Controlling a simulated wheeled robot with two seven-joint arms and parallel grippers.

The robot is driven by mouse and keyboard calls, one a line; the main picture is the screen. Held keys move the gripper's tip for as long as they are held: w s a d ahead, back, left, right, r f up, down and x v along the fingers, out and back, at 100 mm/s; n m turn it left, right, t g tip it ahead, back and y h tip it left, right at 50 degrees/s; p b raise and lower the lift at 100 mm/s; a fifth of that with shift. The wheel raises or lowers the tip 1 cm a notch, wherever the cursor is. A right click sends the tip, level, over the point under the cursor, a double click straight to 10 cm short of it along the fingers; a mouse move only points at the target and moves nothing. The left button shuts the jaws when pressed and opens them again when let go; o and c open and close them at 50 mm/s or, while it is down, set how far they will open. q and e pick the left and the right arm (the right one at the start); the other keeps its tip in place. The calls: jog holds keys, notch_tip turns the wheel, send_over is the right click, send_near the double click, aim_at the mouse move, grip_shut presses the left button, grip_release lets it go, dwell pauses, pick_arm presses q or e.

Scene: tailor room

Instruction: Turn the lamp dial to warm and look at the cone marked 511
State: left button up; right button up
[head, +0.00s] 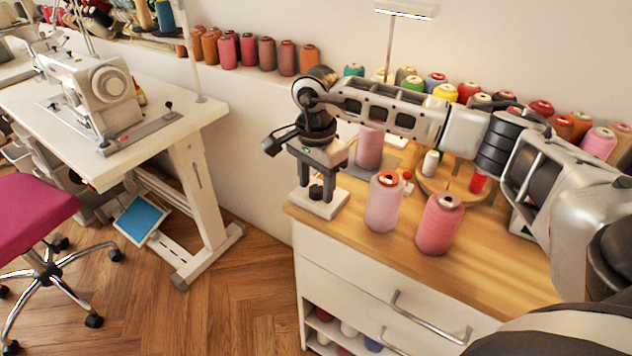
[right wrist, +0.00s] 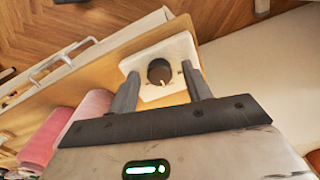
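The lamp dial (head: 316,192) is a dark round knob on a white square base (head: 327,209) at the left end of the wooden top. My right gripper (head: 317,178) points down over it; in the right wrist view the open fingers (right wrist: 160,82) lie either side of the knob (right wrist: 160,71), with gaps. A lit lamp head (head: 405,9) shows at the top on a thin pole. Three pink cones stand close by: a pale one (head: 384,203), a deeper pink one (head: 439,224) and one farther back (head: 369,148). I cannot read a number on any. My left gripper is out of view.
A round wooden stand (head: 455,184) holds a white spool (head: 430,163) and a red one (head: 478,182). Many cones line the wall behind my right arm. A sewing machine table (head: 180,125) stands left across a gap.

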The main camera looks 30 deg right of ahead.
aim_at(316, 188)
notch_tip(316, 188, up, 16)
dwell(0.6)
jog(key=shift+f, duration=0.15)
dwell(0.4)
